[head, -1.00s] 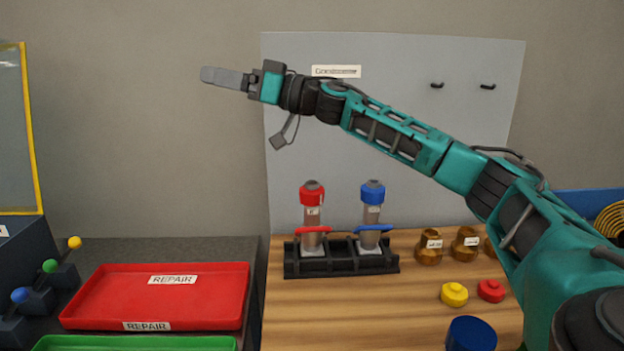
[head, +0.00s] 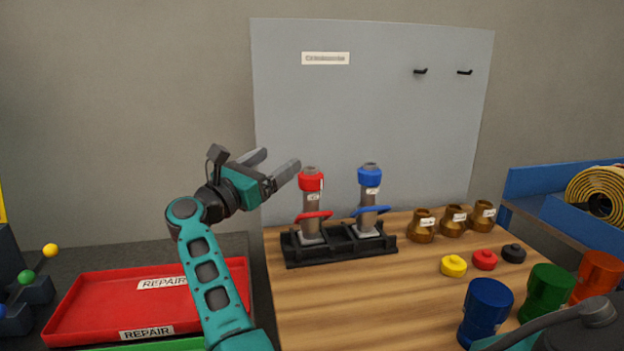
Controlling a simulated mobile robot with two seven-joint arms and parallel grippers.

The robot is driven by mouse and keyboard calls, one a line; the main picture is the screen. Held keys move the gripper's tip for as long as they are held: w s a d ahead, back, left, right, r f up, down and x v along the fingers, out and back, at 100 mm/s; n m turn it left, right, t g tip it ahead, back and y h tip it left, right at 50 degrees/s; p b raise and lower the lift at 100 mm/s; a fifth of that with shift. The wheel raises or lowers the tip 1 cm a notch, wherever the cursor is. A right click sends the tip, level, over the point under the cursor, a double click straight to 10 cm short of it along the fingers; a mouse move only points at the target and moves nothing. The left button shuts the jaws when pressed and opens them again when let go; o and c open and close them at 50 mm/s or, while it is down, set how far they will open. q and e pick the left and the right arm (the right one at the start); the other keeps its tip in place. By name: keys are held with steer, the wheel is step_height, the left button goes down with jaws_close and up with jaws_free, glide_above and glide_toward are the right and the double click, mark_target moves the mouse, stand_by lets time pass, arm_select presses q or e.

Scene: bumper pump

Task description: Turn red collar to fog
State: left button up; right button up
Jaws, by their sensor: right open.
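The red collar (head: 311,181) sits near the top of the left nozzle, a grey upright body with a red handle (head: 315,216) lower down. The nozzle stands in a black rack (head: 340,251) on the wooden bench. My right gripper (head: 281,158) is open and empty, just left of the red collar. Its nearer fingertip lies close to the collar in the picture; I cannot tell the gap in depth. The marks on the collar are too small to read. My left gripper is not in view.
A similar nozzle with a blue collar (head: 369,177) stands close on the right in the same rack. Brass fittings (head: 421,226), small caps (head: 454,266) and coloured cups (head: 486,308) lie further right. A red tray (head: 90,311) is at the left. A grey panel (head: 400,110) stands behind.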

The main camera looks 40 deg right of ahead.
mark_target(306, 183)
step_height(306, 183, down, 7)
steer(key=y, duration=0.3)
steer(key=shift+n, duration=0.3)
steer(key=d, duration=0.4)
steer(key=w+d+p, duration=0.1)
steer(key=d, duration=0.2)
steer(key=d+p, duration=0.1)
steer(key=d, duration=0.3)
steer(key=shift+w+d, duration=0.2)
steer(key=shift+d, duration=0.15)
steer(key=shift+c, duration=0.5)
steer(key=c, duration=0.9)
steer(key=shift+o, duration=0.2)
